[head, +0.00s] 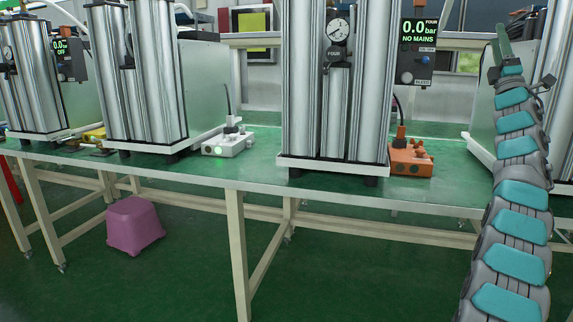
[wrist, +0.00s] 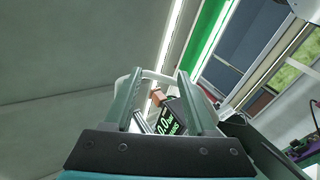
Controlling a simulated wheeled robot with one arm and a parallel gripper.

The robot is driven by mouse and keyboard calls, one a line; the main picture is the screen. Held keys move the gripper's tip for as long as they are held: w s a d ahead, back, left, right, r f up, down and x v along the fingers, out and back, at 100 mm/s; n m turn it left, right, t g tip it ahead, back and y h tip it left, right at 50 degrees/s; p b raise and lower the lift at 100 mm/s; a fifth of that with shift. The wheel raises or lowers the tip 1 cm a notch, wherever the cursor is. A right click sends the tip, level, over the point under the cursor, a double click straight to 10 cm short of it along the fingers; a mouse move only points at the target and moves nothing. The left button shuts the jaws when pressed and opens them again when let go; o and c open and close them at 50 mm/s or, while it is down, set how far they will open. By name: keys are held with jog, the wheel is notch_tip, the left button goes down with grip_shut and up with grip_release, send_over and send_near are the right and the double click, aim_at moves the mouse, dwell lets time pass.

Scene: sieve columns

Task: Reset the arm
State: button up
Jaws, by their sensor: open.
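My arm (head: 515,195), with teal covers, rises along the right side of the head view. My gripper (head: 503,45) is at its top, pointing up, above bench height. In the wrist view my gripper (wrist: 160,88) shows two grey-green fingers apart, with nothing held between them. Beyond the fingers is a dark display box (wrist: 172,120) with green text, seen tilted.
A green-topped bench (head: 215,185) carries several silver sieve columns (head: 305,85). An orange socket box (head: 411,160) and a white one (head: 228,143) stand between them. A display reads "NO MAINS" (head: 419,38). A purple stool (head: 134,225) stands under the bench.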

jog(key=w+a+f+m+g+h, duration=0.3)
jog(key=a+f+m+g, duration=0.15)
jog(key=f+m, duration=0.2)
jog(key=w+a+f+m+g+h, duration=0.2)
jog(key=a+f+m+g, duration=0.1)
jog(key=f+m+g, duration=0.4)
jog(key=s+a+f+m+g+y, duration=0.25)
jog(key=s+a+f, duration=0.25)
jog(key=a+f, duration=0.25)
jog(key=s+a+f+m+g+y, duration=0.1)
jog(key=s+a+f+g, duration=0.2)
jog(key=s+a+f, duration=0.45)
jog(key=s+a+f+m+g+y, duration=0.1)
jog(key=s+a+f+g, duration=0.3)
jog(key=s+f, duration=0.5)
jog(key=s+a+f+m+g+y, duration=0.1)
jog(key=s+a+f+g+y, duration=0.1)
jog(key=s+a+f, duration=0.55)
jog(key=s+a+f+g, duration=0.1)
jog(key=s+f+g, duration=0.1)
jog(key=s, duration=0.8)
jog(key=s+a+f+m+g, duration=0.1)
jog(key=s+f, duration=0.4)
jog(key=s, duration=0.6)
jog(key=s+a+f+g, duration=0.2)
jog(key=s+f+g, duration=0.2)
jog(key=s, duration=0.7)
jog(key=shift+s+a+m+y, duration=0.2)
jog(key=shift+a+m+y, duration=0.1)
jog(key=shift+y, duration=0.15)
